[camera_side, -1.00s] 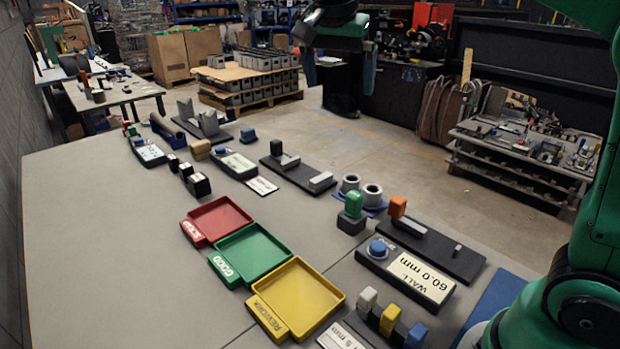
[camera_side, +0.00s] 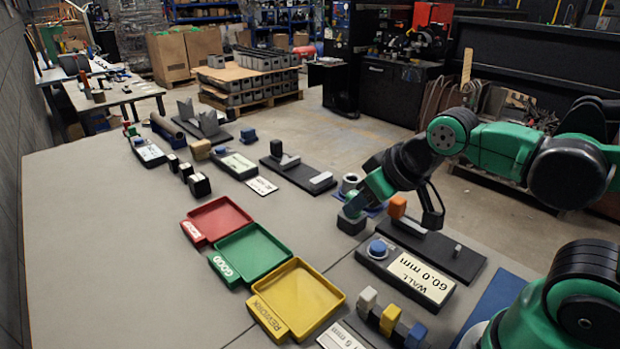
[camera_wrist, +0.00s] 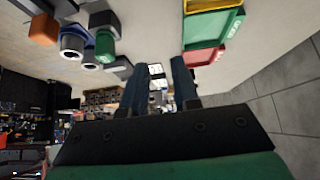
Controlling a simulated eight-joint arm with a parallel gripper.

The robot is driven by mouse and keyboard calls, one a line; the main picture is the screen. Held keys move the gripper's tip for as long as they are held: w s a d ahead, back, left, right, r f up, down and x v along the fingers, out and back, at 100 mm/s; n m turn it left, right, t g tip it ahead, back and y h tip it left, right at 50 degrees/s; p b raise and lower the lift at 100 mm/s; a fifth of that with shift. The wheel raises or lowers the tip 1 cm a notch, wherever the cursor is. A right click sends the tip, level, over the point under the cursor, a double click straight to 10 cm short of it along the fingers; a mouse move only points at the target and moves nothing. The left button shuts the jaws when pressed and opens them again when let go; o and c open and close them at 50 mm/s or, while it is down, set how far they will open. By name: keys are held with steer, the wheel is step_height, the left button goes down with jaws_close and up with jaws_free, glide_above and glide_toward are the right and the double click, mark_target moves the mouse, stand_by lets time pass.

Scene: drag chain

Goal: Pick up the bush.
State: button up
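Two grey ring-shaped bushes stand upright on a blue pad. In the side view one bush (camera_side: 349,182) shows; the other is hidden behind my arm's end. Both show at the upper left of the wrist view, one bush (camera_wrist: 74,40) beside the other bush (camera_wrist: 90,59). My gripper (camera_wrist: 160,72) has a clear gap between its two dark fingers, with nothing held there. In the side view my wrist is over the area of the bushes and the green-knobbed block, apart from the visible bush; the fingers are partly hard to make out.
A green-knobbed block (camera_side: 351,222) and an orange block (camera_side: 397,207) on a black base are close to my gripper. Red (camera_side: 217,217), green (camera_side: 253,252) and yellow (camera_side: 321,293) trays lie left.

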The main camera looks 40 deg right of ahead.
steer(key=w+d+g, duration=0.1)
steer(key=w+d, duration=0.1)
steer(key=d, duration=0.1)
steer(key=w+d+g, duration=0.1)
steer(key=w+d, duration=0.2)
steer(key=w+d+m+g+h, duration=0.1)
steer(key=w+d+g, duration=0.1)
steer(key=d, duration=0.2)
steer(key=shift+w+r, duration=0.15)
steer(key=shift+w, duration=0.2)
steer(key=d+f+g, duration=0.1)
steer(key=d+f, duration=0.1)
steer(key=d, duration=0.1)
steer(key=w+d+f+g, duration=0.1)
steer(key=d+f, duration=0.1)
steer(key=d, duration=0.1)
steer(key=w+d+f+m+g+y, duration=0.1)
steer(key=d+f, duration=0.1)
steer(key=d, duration=0.1)
steer(key=shift+w+d+f, duration=0.15)
steer(key=shift+d+f, duration=0.1)
steer(key=shift+f, duration=0.05)
steer(key=shift+d+f, duration=0.35)
steer(key=shift+f, duration=0.3)
step_height(320, 180, down, 5)
